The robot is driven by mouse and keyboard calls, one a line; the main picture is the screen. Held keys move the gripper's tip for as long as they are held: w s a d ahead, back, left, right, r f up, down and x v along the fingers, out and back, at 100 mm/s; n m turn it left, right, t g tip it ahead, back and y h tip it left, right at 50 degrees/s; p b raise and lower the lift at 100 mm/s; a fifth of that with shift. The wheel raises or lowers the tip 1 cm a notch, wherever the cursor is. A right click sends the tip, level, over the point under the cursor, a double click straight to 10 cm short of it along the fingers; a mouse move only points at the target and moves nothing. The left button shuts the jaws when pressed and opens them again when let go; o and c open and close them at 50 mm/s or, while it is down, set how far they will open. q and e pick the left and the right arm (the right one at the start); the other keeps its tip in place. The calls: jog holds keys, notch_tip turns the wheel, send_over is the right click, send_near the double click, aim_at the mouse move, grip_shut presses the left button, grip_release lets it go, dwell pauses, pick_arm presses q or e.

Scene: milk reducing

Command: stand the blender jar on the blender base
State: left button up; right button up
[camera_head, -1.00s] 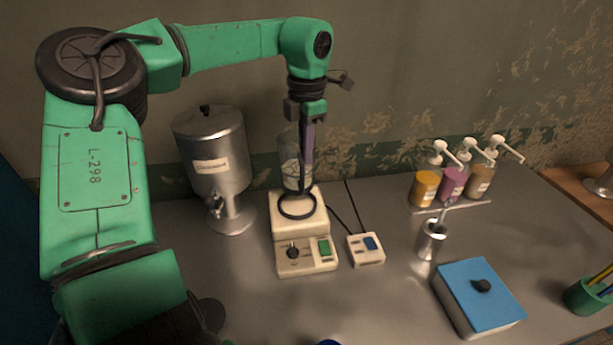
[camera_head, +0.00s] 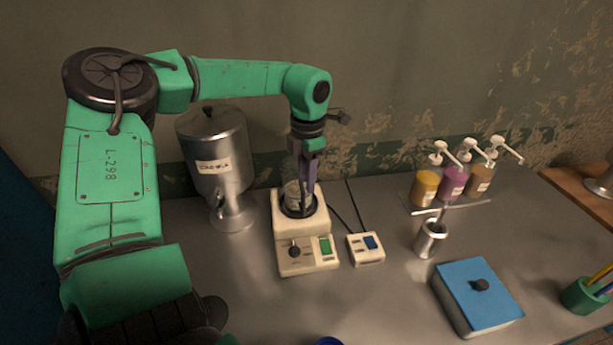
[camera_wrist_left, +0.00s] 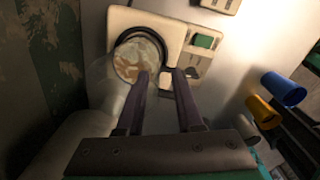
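The clear blender jar (camera_head: 292,193) stands upright at the blender base, its lower end inside the dark ring on top. The blender base (camera_head: 308,257) is cream with a dark knob and a green switch. My left gripper (camera_head: 308,188) points down at the jar's right side. In the left wrist view the jar's round end (camera_wrist_left: 135,60) lies left of the two fingers, inside the ring. The fingers (camera_wrist_left: 161,78) are apart there; whether a clear part of the jar is between them I cannot tell. My right gripper is not in view.
A metal dispenser (camera_head: 214,160) stands close left of the base. A small switch box (camera_head: 366,248) is right of it. A metal cup (camera_head: 430,238), a blue-lidded box (camera_head: 478,296) and pump bottles (camera_head: 453,182) are farther right. The table front centre is mostly clear.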

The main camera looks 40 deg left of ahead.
pick_arm(q)
jog(key=shift+r, duration=0.1)
notch_tip(320, 180, up, 12)
jog(key=b, duration=0.1)
jog(key=shift+d, duration=0.15)
dwell(0.5)
